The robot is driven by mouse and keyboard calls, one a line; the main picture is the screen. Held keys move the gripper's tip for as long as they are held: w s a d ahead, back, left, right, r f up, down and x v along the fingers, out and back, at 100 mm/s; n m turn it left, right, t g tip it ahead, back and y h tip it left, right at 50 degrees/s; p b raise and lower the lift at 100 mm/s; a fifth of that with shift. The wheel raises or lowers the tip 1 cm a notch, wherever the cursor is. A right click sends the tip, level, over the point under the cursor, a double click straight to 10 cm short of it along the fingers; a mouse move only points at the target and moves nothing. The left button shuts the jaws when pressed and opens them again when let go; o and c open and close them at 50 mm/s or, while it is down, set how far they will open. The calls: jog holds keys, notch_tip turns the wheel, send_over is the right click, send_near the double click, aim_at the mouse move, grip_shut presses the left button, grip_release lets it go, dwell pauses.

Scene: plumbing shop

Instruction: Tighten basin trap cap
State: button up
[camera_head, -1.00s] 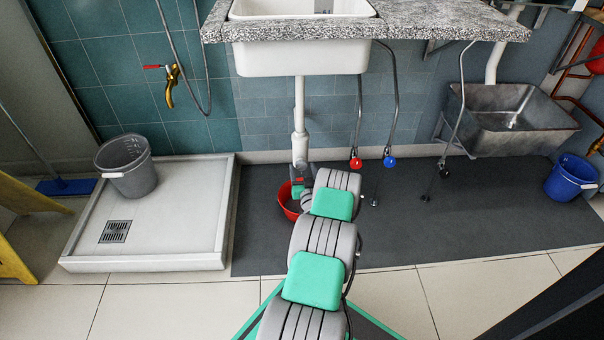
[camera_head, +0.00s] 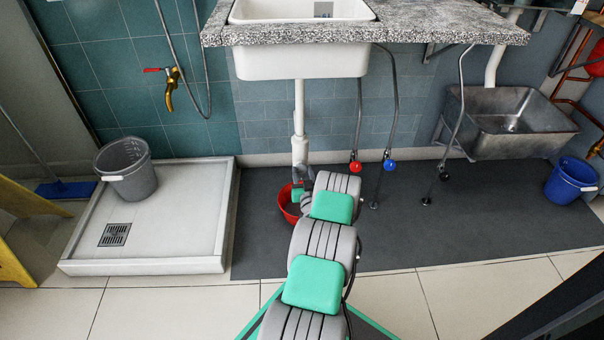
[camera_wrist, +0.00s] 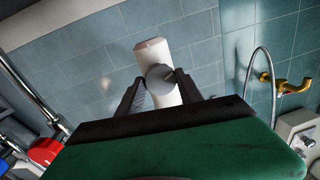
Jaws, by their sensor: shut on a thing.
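The white basin trap (camera_head: 299,146) hangs on a white pipe below the basin. In the wrist view the trap body (camera_wrist: 150,50) is white, and a round grey cap (camera_wrist: 160,76) is on its near side. My gripper (camera_wrist: 159,79) has one dark finger on each side of the cap and is shut on it. In the head view my gripper (camera_head: 302,174) is just below the trap, partly hidden by my arm. The cap cannot be made out there.
A red bucket (camera_head: 287,208) stands on the dark mat below the trap. Hoses with a red valve knob (camera_head: 355,167) and a blue knob (camera_head: 389,165) hang to the right. The white basin (camera_head: 300,60) is above. A shower tray (camera_head: 180,215) lies left.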

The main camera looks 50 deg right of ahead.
jog(key=shift+m, duration=0.3)
jog(key=m, duration=0.5)
jog(key=shift+w, duration=0.1)
jog(key=m+h, duration=0.1)
jog(key=m, duration=0.5)
jog(key=shift+a, duration=0.1)
jog(key=m+h, duration=0.1)
jog(key=m, duration=0.5)
jog(key=shift+w, duration=0.15)
jog(key=m, duration=0.4)
jog(key=shift+r+m+g+h, duration=0.1)
jog(key=shift+m+g+h, duration=0.2)
jog(key=shift+g, duration=0.1)
jog(key=shift+m, duration=0.9)
